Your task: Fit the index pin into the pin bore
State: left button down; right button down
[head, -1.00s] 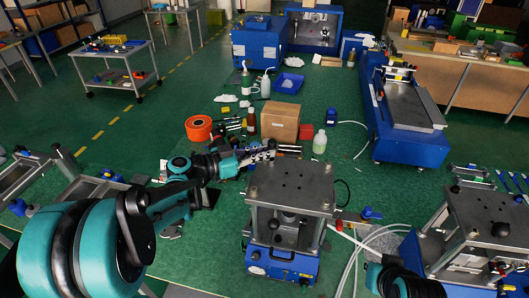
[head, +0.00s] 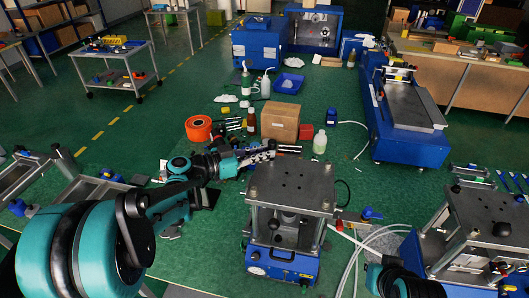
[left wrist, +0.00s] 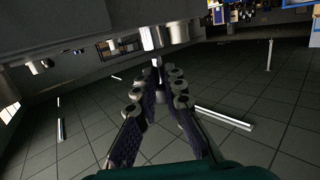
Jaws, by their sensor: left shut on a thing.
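My left gripper (head: 262,153) is behind the top plate of the nearest blue-based press (head: 290,187), close to its far left corner. In the left wrist view, its two dark fingers (left wrist: 158,88) close in from both sides on a thin, pale shaft (left wrist: 158,68), which I take for the index pin. Most of the pin is hidden between the fingertips. Bright metal cylinders (left wrist: 178,33) and a dark plate (left wrist: 75,32) lie just beyond the tips. I cannot make out the pin bore, nor whether the pin touches anything. My right gripper does not show.
A cardboard box (head: 280,122), an orange roll (head: 199,128) and bottles (head: 320,142) stand behind the left gripper. A second press (head: 490,215) is at the right. Pale hoses (head: 352,262) run between the two presses. The green floor at left is mostly open.

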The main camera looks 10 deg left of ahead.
pick_arm(q)
jog(key=shift+f+b, duration=0.85)
jog(key=shift+f, duration=0.2)
jog(key=c, duration=1.5)
grip_release()
jog(key=shift+c, duration=0.2)
jog(key=v, duration=1.2)
